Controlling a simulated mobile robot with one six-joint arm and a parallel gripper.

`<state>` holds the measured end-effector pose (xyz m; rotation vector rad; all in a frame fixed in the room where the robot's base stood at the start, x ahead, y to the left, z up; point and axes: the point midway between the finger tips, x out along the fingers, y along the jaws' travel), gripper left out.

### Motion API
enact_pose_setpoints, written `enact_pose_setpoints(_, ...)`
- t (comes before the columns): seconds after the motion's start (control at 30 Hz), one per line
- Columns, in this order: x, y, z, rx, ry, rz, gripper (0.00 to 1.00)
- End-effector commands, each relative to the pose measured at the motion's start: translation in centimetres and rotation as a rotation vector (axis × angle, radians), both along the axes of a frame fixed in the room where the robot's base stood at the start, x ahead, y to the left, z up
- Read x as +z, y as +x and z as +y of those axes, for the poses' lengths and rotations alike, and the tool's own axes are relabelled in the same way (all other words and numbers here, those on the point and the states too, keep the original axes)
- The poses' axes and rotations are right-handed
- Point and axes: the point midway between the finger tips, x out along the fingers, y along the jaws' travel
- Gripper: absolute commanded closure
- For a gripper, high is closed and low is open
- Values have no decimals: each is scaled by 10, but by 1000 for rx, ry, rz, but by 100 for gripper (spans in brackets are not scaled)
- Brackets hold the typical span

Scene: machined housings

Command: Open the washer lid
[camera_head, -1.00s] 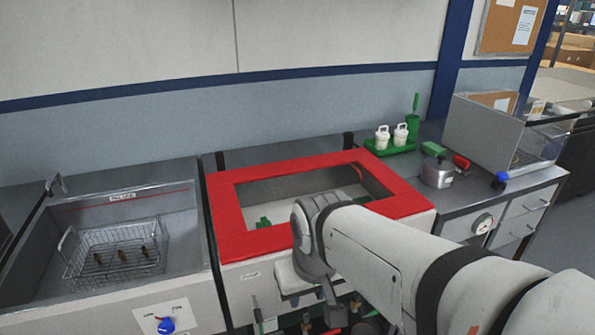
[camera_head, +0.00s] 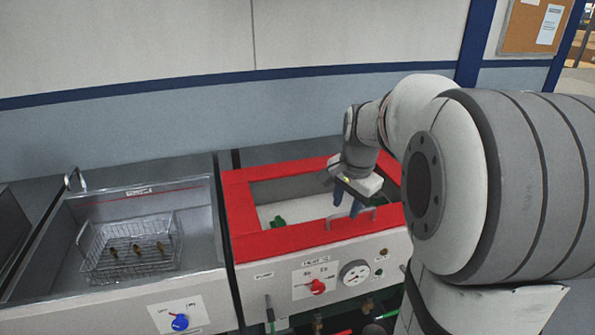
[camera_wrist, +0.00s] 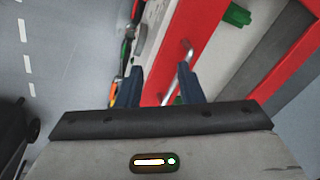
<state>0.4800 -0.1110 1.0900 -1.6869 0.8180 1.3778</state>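The washer lid (camera_head: 240,205) is a red frame around a clear window, lying flat on the white washer (camera_head: 250,282). A metal bar handle (camera_head: 328,222) stands up from its front edge; it also shows in the wrist view (camera_wrist: 185,50). My gripper (camera_head: 350,204) points down over the lid's front edge at the handle. In the wrist view my gripper (camera_wrist: 161,75) has its two blue fingers spread apart, and the handle lies in the picture between them, nearer the right finger. Whether a finger touches the handle I cannot tell.
A sink (camera_head: 100,200) with a wire basket (camera_head: 130,262) of small brass parts is at the left. The washer's front panel has a red knob (camera_head: 317,286) and a gauge (camera_head: 354,273). A green object (camera_head: 278,222) shows through the lid window.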

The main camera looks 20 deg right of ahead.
Motion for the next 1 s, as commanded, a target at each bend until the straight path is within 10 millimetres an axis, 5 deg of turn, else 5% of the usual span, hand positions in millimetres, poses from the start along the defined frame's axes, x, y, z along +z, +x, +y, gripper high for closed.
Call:
enact_pose_setpoints(0.1,-4,35,-33,-224,48,6,66)
enact_pose_setpoints(0.3,-10,62,-63,-427,91,9,66)
enact_pose_setpoints(1.0,-86,80,-66,-456,98,9,66)
